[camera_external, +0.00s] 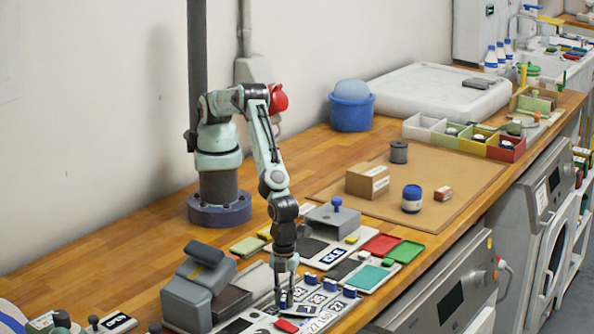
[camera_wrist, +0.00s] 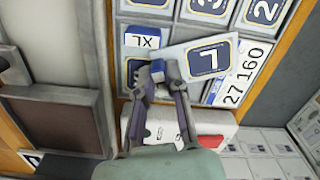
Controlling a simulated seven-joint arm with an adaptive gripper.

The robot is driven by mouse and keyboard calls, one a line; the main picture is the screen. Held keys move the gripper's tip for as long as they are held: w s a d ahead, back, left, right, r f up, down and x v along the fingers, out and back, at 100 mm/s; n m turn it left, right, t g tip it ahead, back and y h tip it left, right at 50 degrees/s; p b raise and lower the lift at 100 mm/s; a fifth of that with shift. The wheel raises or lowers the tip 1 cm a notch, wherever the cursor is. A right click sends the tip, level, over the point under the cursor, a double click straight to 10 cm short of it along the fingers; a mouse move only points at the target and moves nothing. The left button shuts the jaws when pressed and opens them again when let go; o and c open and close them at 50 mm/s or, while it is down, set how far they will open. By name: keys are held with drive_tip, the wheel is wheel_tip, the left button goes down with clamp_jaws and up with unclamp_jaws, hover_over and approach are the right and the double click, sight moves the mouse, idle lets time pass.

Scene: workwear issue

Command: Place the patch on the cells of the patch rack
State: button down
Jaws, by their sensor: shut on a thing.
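The patch rack (camera_external: 240,326) lies along the front of the bench, with several navy-numbered white patches in its cells, and its grey frame (camera_wrist: 107,60) shows in the wrist view. My gripper (camera_wrist: 160,76) is low over the rack, its fingers closed around a small blue block. A white patch with a navy "7" panel (camera_wrist: 208,58) extends right from the fingertips, tilted against the rack's rows and overlapping nearby cells. The fingers hide its left end.
A red-and-white item (camera_wrist: 185,128) is close below the fingers. A grey press-like device (camera_external: 198,288) stands left of the rack; red and green trays (camera_external: 404,251) lie to its right.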

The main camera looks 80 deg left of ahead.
sight(284, 297)
drive_tip(key=shift+f, duration=0.1)
drive_tip(key=c, duration=1.1)
unclamp_jaws()
drive_tip(key=shift+o, duration=0.2)
wheel_tip(284, 297, up, 12)
drive_tip(key=shift+w, duration=0.15)
